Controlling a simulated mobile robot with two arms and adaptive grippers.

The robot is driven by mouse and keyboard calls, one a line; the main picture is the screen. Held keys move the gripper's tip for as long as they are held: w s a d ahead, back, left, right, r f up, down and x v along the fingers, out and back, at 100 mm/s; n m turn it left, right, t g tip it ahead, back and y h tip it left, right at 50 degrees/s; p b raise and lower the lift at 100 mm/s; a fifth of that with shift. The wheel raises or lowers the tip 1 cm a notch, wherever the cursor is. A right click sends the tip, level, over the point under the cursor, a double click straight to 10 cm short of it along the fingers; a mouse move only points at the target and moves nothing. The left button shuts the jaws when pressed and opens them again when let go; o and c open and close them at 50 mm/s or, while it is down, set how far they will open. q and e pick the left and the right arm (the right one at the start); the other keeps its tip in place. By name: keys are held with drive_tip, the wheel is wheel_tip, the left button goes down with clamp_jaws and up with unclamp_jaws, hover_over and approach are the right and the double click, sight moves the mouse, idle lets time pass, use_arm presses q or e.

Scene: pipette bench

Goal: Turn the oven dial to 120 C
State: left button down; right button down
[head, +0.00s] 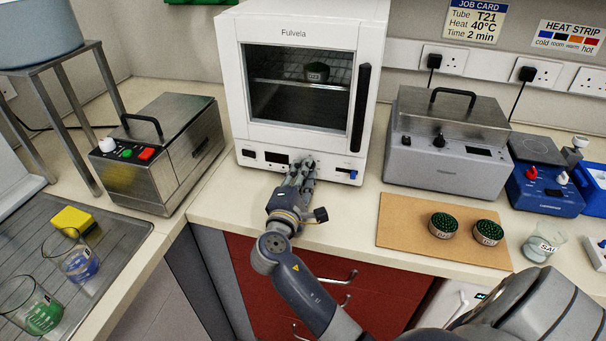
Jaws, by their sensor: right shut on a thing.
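The white oven (302,75) stands at the back middle of the bench, its door closed with a dark window and a black vertical handle on the right. My right gripper (302,165) is at the oven's lower front panel, right of the dark display (276,158). It is shut on the oven dial, which its fingers hide, so the dial's setting cannot be read. My left gripper is not in view.
A metal bath (165,150) stands left and a grey lidded unit (447,170) right of the oven. A brown board (400,235) holds two dark round containers (443,225). A blue stirrer (545,190) and a beaker (540,248) are further right. Glasses (75,262) stand at left.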

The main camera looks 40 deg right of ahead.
drive_tip(key=c, duration=1.5)
unclamp_jaws()
drive_tip(key=shift+o, duration=0.2)
drive_tip(key=v, duration=1.2)
drive_tip(key=shift+w, duration=0.1)
